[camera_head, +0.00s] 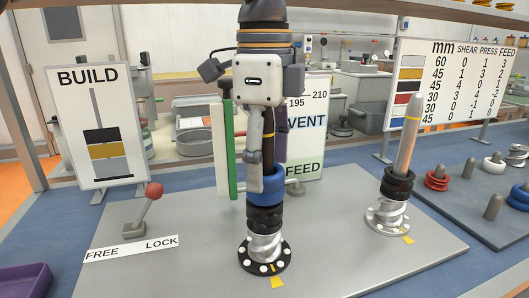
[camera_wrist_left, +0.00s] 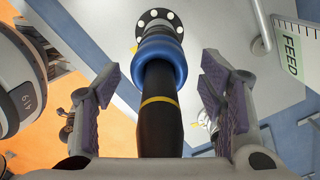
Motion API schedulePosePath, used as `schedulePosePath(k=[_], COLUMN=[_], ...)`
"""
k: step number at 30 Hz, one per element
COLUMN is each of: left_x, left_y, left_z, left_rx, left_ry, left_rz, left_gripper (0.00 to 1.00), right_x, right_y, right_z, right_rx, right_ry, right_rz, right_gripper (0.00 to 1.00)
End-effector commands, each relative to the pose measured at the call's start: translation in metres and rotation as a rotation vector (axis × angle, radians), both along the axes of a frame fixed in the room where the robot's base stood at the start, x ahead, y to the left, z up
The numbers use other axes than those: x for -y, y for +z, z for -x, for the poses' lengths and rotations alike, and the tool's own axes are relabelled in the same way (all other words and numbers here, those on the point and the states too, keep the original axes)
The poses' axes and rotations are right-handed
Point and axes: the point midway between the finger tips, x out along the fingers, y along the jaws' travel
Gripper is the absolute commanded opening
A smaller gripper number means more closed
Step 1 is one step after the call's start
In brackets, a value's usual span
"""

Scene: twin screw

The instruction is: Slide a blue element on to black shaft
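The blue element (camera_head: 267,185) is a thick ring around the black shaft (camera_head: 268,140), low down, just above black elements (camera_head: 264,218). In the left wrist view the shaft (camera_wrist_left: 160,120), with a yellow band, passes through the blue element (camera_wrist_left: 160,52). My left gripper (camera_head: 266,165) points down over the shaft. In the wrist view its two purple-padded fingers (camera_wrist_left: 162,75) stand apart on either side of the shaft, with gaps, so it is open and empty. One finger partly hides the blue element in the head view. My right gripper is not in view.
A second, silver shaft (camera_head: 409,135) with black and silver elements stands at right. A red-knobbed lever (camera_head: 150,195) stands on the plate at left. BUILD board (camera_head: 100,120), VENT/FEED board (camera_head: 307,130) and table board (camera_head: 455,80) stand behind. Pegs with rings (camera_head: 438,178) are far right.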

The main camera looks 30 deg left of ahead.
Motion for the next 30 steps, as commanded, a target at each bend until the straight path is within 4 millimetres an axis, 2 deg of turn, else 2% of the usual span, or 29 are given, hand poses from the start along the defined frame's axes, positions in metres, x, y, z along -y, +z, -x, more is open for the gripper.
schedulePosePath(k=[9,11,18,21,25,30], left_x=[0.000,0.000,0.000,0.000,0.000,0.000], left_y=[0.005,0.015,0.080,0.101,0.116,0.120], left_z=[0.000,-0.001,-0.001,-0.001,0.000,0.000], left_rx=[0.000,0.003,0.004,0.002,0.000,-0.001], left_ry=[0.001,0.003,0.003,0.002,0.001,-0.001], left_rz=[-0.001,-0.002,0.000,-0.001,0.000,-0.001], left_gripper=[0.66,0.66,0.66,0.66,0.66,0.66], right_x=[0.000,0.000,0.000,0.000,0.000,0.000], right_y=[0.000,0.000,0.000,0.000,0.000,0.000], right_z=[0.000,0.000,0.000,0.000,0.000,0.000], right_rx=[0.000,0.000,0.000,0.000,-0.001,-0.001], right_ry=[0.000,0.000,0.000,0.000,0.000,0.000], right_rz=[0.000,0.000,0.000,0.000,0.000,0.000], right_gripper=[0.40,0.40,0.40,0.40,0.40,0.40])
